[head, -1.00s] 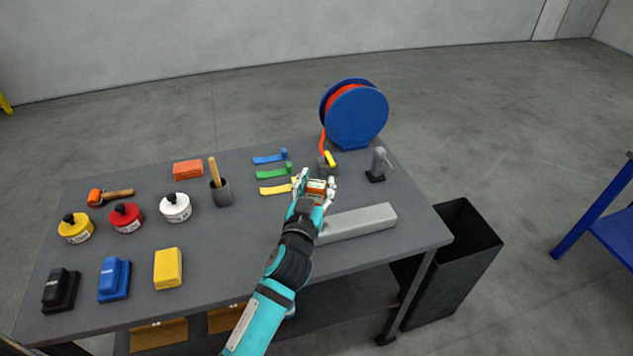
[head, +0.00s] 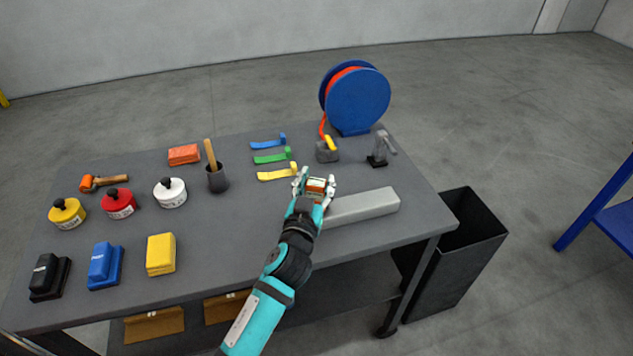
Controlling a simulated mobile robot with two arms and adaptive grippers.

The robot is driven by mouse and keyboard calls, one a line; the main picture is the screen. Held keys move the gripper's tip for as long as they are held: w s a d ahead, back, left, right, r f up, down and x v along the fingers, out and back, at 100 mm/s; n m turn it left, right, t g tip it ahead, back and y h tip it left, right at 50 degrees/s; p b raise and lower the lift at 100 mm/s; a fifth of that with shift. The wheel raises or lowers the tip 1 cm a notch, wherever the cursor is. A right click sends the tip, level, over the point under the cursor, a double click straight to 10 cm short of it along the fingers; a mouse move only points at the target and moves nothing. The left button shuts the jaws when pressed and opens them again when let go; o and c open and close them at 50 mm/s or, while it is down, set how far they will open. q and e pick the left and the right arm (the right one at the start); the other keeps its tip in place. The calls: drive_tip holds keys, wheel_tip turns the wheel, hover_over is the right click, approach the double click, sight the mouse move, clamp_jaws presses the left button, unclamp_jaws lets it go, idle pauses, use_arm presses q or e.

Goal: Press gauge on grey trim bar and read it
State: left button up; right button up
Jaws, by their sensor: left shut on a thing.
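The grey trim bar (head: 367,205) lies on the right front part of the table, tilted slightly in the picture. My left gripper (head: 316,187) is shut on a small gauge (head: 316,185) with an orange-brown and pale face. The gripper and gauge appear at the left end of the bar and hide that end. I cannot tell whether the gauge touches the bar, and its reading is too small to make out. My right gripper is not in view.
The grey table (head: 225,240) holds blue, green and yellow (head: 277,173) strips behind the gripper. A grey block (head: 327,151), a grey tool (head: 380,148) and a blue reel (head: 355,100) stand further back. A black bin (head: 455,255) stands right of the table.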

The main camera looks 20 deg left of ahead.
use_arm(q)
drive_tip(key=shift+f+b, duration=0.3)
drive_tip(key=shift+f, duration=0.05)
idle(0.5)
drive_tip(key=shift+f, duration=0.2)
drive_tip(key=shift+s+f, duration=0.1)
drive_tip(key=shift+f, duration=0.2)
idle(1.8)
drive_tip(key=shift+r, duration=0.1)
wheel_tip(320, 180, up, 8)
drive_tip(key=p, duration=0.6)
drive_tip(key=shift+f, duration=0.25)
idle(0.8)
